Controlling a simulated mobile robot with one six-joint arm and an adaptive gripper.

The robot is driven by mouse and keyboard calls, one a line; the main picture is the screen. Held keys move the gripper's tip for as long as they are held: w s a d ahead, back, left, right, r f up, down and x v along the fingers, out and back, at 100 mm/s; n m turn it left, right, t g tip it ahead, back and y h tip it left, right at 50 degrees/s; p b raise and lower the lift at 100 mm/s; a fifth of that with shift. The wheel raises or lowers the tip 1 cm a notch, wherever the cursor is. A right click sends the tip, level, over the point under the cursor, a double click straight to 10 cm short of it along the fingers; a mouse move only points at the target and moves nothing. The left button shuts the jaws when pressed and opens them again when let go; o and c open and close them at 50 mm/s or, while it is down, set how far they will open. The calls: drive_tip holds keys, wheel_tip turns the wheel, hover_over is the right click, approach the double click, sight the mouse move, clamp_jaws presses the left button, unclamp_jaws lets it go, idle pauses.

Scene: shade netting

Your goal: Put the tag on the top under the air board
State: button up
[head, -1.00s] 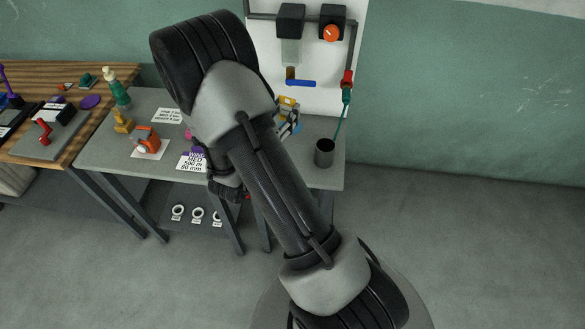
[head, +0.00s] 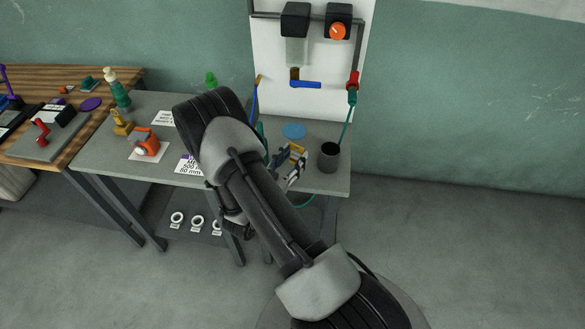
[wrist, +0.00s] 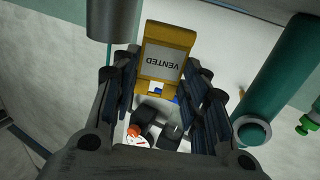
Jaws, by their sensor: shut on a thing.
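My gripper (head: 290,172) is shut on a yellow tag (head: 299,150) at the front right of the grey table top (head: 232,175). In the wrist view the tag (wrist: 168,40) sits between the fingers of my gripper (wrist: 165,80), and its pale label reads "VENTED", upside down. In the head view the tag appears left of the dark grey cup. I cannot tell whether the tag touches the top. The white air board (head: 270,85) stands behind the table, with black units, an orange knob (head: 338,31) and a blue handle (head: 306,85).
The grey cup (head: 329,157) stands close to the right of my gripper, with a teal hose above it. A blue disc (head: 293,131) lies behind the tag. An orange device (head: 146,142), a yellow item and a green bottle (head: 117,90) stand at left. My arm hides the table's middle.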

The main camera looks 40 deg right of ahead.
drive_tip(key=shift+f+b, duration=0.5)
drive_tip(key=shift+f, duration=1.3)
drive_tip(key=shift+f, duration=0.2)
drive_tip(key=o, duration=1)
drive_tip(key=shift+r, duration=0.1)
